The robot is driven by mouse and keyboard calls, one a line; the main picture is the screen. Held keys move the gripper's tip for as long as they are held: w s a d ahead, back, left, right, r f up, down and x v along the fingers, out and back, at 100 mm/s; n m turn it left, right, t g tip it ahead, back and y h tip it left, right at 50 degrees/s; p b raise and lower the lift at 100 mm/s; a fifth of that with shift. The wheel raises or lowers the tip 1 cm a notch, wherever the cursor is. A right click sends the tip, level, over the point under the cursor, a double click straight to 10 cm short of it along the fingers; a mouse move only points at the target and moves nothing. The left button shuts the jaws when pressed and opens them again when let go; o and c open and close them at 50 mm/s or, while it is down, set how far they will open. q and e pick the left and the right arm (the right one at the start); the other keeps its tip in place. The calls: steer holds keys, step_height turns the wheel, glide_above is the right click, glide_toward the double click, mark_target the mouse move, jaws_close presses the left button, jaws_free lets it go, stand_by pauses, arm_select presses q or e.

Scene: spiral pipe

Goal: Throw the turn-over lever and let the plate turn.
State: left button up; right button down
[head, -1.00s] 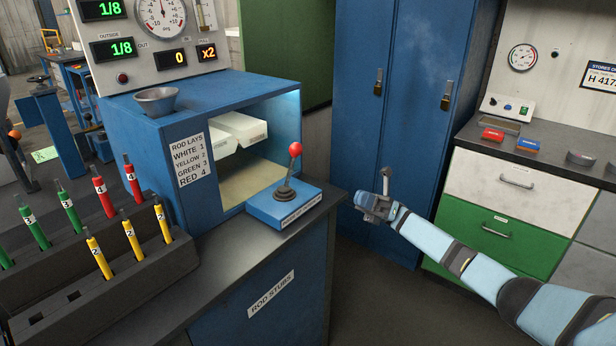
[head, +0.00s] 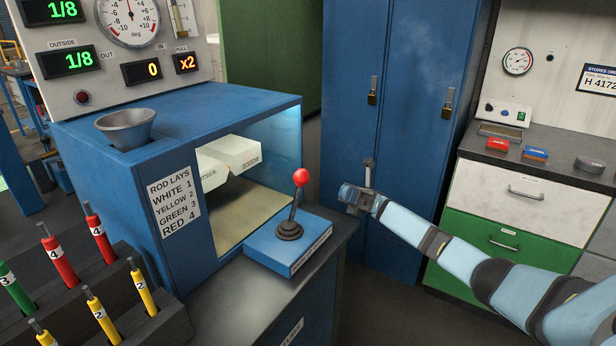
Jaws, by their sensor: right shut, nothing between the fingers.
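The turn-over lever (head: 294,207) has a red ball knob and a black boot. It leans slightly right on a blue base (head: 288,245) with a label on its front edge, on the counter's corner. Behind it, in the lit opening of the blue cabinet, a white two-part plate (head: 228,160) marked "OUTSIDE" on its left part sits above a tan floor. The lettering on its right part is too small to read. My right gripper (head: 369,165) is shut and empty, fingers pointing up, to the right of the lever and apart from it. My left gripper is out of view.
A metal funnel (head: 126,128) stands on the cabinet top. A rack (head: 150,328) of numbered red, yellow and green rods is at lower left. Blue lockers (head: 400,60) stand behind my right gripper. A drawer unit (head: 525,195) is at right. Open space lies between lever and gripper.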

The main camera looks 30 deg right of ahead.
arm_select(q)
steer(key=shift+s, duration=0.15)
arm_select(e)
steer(key=shift+s, duration=0.15)
steer(key=p, duration=0.2)
glide_toward(297, 196)
step_height(297, 196, up, 6)
steer(key=a, duration=0.2)
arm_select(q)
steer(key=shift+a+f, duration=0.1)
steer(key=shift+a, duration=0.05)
arm_select(e)
steer(key=shift+a+r, duration=0.3)
steer(key=shift+a, duration=0.15)
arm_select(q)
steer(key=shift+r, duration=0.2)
arm_select(e)
steer(key=shift+a, duration=0.1)
